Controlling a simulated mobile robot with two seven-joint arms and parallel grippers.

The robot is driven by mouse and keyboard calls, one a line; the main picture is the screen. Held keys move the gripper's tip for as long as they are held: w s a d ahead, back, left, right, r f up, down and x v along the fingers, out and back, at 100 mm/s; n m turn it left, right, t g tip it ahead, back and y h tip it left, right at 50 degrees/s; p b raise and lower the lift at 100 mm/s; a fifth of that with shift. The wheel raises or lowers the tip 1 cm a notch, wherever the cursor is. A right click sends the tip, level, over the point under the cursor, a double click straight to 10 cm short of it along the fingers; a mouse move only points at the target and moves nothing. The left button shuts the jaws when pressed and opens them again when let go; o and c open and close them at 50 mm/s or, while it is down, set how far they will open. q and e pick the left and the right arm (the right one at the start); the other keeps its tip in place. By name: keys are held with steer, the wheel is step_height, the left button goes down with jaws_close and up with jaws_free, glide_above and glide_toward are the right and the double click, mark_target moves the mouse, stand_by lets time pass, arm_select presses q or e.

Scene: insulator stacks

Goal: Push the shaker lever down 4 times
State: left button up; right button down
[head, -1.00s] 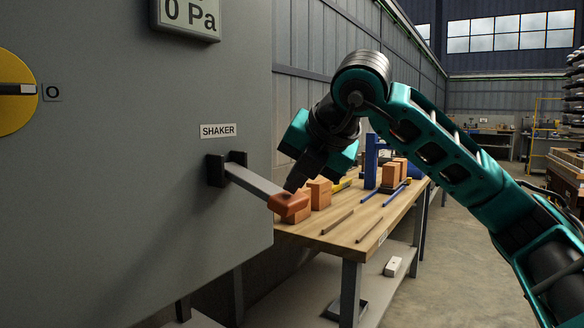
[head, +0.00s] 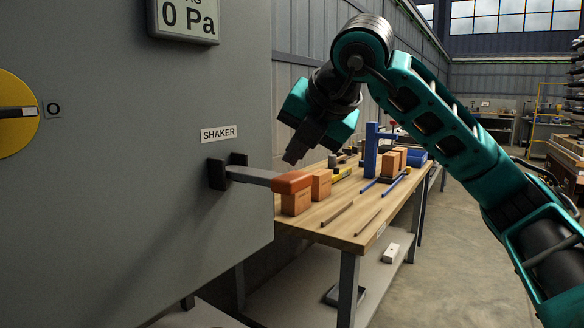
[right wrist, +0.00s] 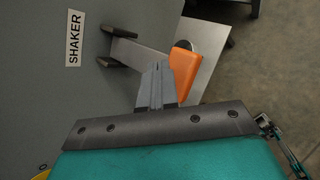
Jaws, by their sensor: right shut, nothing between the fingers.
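The shaker lever is a flat grey bar (head: 252,176) with an orange grip (head: 292,182) at its end. It sticks out nearly level from a black bracket (head: 228,172) on the grey cabinet, under the SHAKER label (head: 219,133). My right gripper (head: 291,158) is shut and empty, pointing down, a little above the orange grip with a small gap. In the right wrist view its closed fingers (right wrist: 156,84) show beside the orange grip (right wrist: 183,69), and the lever bar (right wrist: 140,54) runs to the bracket. My left gripper is not in view.
The grey cabinet (head: 120,220) fills the left, with a yellow dial (head: 17,135) and a display reading 0 Pa (head: 186,16). A wooden workbench (head: 335,222) with orange blocks (head: 296,201), rods and a blue stand (head: 371,150) lies behind the lever. Floor at right is clear.

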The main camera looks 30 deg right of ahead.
steer(key=shift+r, duration=0.1)
step_height(320, 180, up, 5)
steer(key=p, duration=0.4)
stand_by(0.3)
stand_by(0.5)
stand_by(0.9)
stand_by(0.9)
